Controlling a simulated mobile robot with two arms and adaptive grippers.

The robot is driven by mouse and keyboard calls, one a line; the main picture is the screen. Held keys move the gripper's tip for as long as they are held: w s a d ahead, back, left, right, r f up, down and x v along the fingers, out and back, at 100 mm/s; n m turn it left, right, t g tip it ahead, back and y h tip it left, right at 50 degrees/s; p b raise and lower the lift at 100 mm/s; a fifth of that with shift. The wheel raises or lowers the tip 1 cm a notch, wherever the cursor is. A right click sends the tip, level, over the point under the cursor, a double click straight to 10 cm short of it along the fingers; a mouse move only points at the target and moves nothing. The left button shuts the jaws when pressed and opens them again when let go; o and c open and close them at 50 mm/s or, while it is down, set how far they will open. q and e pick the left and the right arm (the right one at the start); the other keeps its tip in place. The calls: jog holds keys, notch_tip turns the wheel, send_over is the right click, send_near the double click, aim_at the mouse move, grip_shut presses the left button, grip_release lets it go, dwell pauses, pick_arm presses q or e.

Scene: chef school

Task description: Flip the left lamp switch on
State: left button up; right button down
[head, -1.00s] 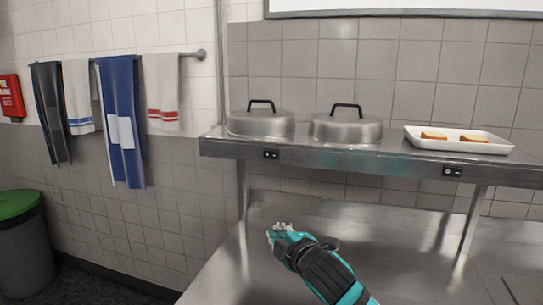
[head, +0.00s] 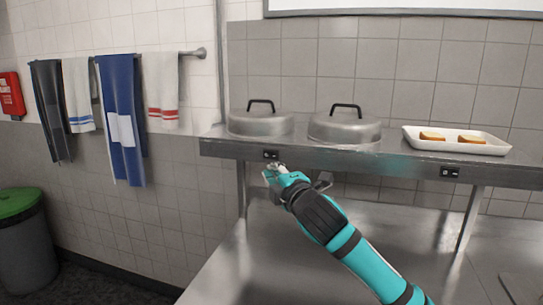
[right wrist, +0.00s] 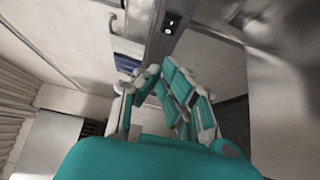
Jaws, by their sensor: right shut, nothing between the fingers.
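The left lamp switch (head: 270,155) is a small black plate with light marks on the front edge of the steel shelf (head: 330,154). It also shows in the right wrist view (right wrist: 170,23), beyond my fingers. A second switch (head: 449,172) sits further right on the same edge. My right gripper (head: 270,173) is teal with pale grey fingers, shut and empty. In the head view its tip is just below the left switch; I cannot tell whether they touch, but the wrist view shows a gap. My left gripper is in no view.
Two metal domed lids (head: 261,124) (head: 345,128) and a white tray (head: 487,149) with bread pieces stand on the shelf. A steel counter (head: 365,240) lies below, mostly clear. Towels (head: 122,125) hang on the left wall. A green-lidded bin (head: 20,203) stands at left.

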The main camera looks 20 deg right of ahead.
jog(key=p, duration=0.2)
send_near(265, 153)
jog(key=w+a, duration=0.2)
jog(key=a, duration=0.1)
jog(key=shift+w+d+p, duration=0.95)
jog(key=shift+w+d, duration=0.4)
jog(key=shift+w, duration=0.15)
